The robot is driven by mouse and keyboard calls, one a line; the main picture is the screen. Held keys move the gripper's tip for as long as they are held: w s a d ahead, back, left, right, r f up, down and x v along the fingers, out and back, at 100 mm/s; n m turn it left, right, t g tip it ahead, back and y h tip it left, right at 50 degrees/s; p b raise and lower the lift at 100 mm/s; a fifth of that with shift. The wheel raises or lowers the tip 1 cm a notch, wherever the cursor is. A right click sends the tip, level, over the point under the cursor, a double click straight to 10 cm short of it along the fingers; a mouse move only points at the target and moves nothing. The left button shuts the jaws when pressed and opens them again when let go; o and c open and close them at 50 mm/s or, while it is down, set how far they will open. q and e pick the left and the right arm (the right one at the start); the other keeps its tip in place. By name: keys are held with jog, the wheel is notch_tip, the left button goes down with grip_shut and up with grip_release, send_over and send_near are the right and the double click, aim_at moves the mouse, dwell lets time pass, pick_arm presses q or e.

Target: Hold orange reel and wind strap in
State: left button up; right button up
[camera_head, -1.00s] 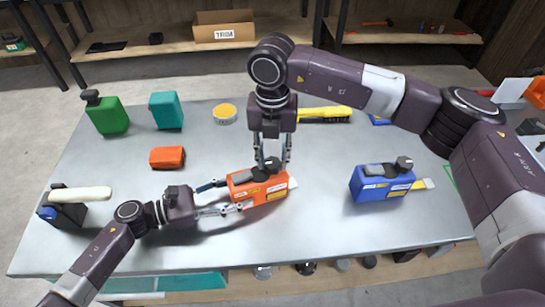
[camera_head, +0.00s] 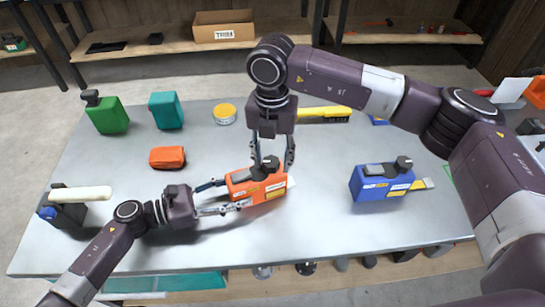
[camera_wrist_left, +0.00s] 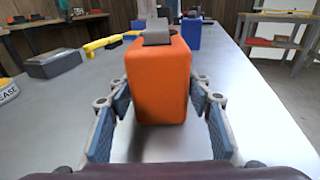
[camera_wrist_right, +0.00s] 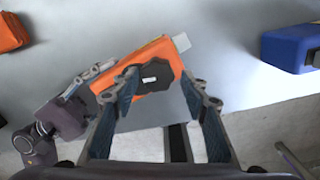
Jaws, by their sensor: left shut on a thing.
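The orange reel (camera_head: 258,186) lies on the metal table, with a dark knob (camera_head: 269,163) on top and a short pale strap end (camera_head: 291,181) at its right. My left gripper (camera_head: 230,195) is shut on the reel's left end. The left wrist view shows the orange body (camera_wrist_left: 160,80) between its fingers. My right gripper (camera_head: 272,160) points down over the reel, fingers apart, one on each side of the knob. In the right wrist view the black knob (camera_wrist_right: 155,77) sits between the open fingers; I cannot tell whether either touches it.
A blue reel (camera_head: 382,184) with a yellow strap end stands to the right. The front middle of the table is clear.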

aim_at(272, 162)
pick_arm(q)
jog(key=shift+s+f, duration=0.1)
jog(key=shift+f, duration=0.05)
pick_arm(e)
jog(key=shift+o, duration=0.2)
jog(key=shift+w, duration=0.1)
jog(key=shift+r, duration=0.1)
jog(key=shift+r, duration=0.3)
pick_arm(q)
jog(key=shift+s+d, duration=0.1)
jog(key=shift+d, duration=0.05)
pick_arm(e)
notch_tip(272, 162, up, 11)
jog(key=shift+r, duration=0.1)
pick_arm(q)
jog(key=o, duration=1.4)
jog(key=shift+o, duration=0.2)
